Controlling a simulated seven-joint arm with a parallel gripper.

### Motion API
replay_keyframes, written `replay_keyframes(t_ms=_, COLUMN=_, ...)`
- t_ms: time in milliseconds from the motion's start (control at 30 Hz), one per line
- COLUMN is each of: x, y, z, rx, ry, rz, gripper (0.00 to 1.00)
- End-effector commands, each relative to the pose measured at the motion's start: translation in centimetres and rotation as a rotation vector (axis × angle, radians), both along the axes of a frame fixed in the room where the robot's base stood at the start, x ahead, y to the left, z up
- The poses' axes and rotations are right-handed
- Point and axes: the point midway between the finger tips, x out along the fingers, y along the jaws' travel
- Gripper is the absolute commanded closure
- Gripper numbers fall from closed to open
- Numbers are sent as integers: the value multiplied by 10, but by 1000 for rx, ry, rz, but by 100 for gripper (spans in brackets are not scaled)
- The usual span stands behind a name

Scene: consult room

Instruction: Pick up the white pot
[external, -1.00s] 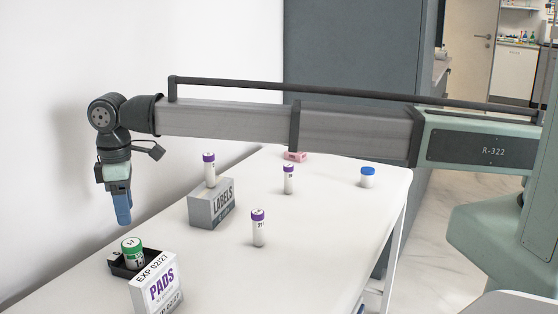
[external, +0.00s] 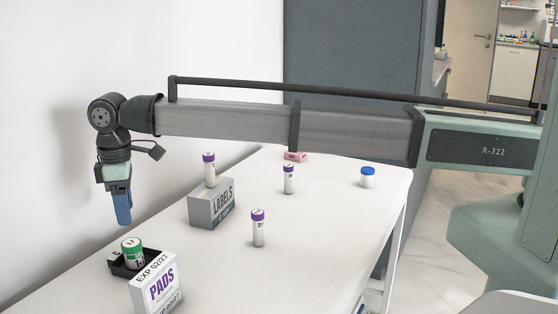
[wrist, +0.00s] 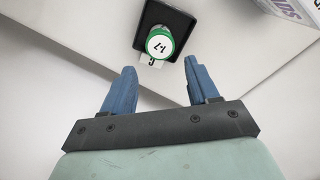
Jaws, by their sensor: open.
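A small white pot with a blue lid (external: 367,178) stands upright near the far right corner of the white table (external: 312,250). A white pot with a green lid (external: 133,255) sits upright in a small black tray (external: 122,272) at the near left. In the wrist view its green-rimmed lid (wrist: 160,43) shows ahead of the fingers. My gripper (external: 124,222) points down above the table's left side, above and apart from the green-lidded pot. Its two blue fingers are spread with nothing between them (wrist: 158,82). The blue-lidded pot is out of the wrist view.
A PADS box (external: 157,287) stands just in front of the black tray. A grey LABELS box (external: 212,207) carries a purple-capped tube (external: 209,170). Two more purple-capped tubes (external: 258,229) (external: 288,180) stand mid-table. A pink item (external: 294,156) lies at the back. The front right is clear.

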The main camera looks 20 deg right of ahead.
Motion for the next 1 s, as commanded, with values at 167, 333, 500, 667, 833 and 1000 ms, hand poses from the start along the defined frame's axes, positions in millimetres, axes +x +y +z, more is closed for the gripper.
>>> replay_keyframes(t_ms=167, x=0, y=0, z=0, rx=0, ry=0, rz=0, gripper=31)
replay_keyframes(t_ms=333, x=0, y=0, z=0, rx=0, ry=0, rz=0, gripper=22)
replay_keyframes(t_ms=500, x=2, y=-1, z=0, rx=0, ry=0, rz=-2, gripper=22)
replay_keyframes(t_ms=667, x=32, y=-12, z=0, rx=0, ry=0, rz=-37, gripper=22)
replay_keyframes(t_ms=833, x=106, y=-46, z=2, rx=2, ry=-1, rz=-126, gripper=22)
replay_keyframes(t_ms=1000, x=185, y=-95, z=5, rx=5, ry=-2, rz=-228, gripper=22)
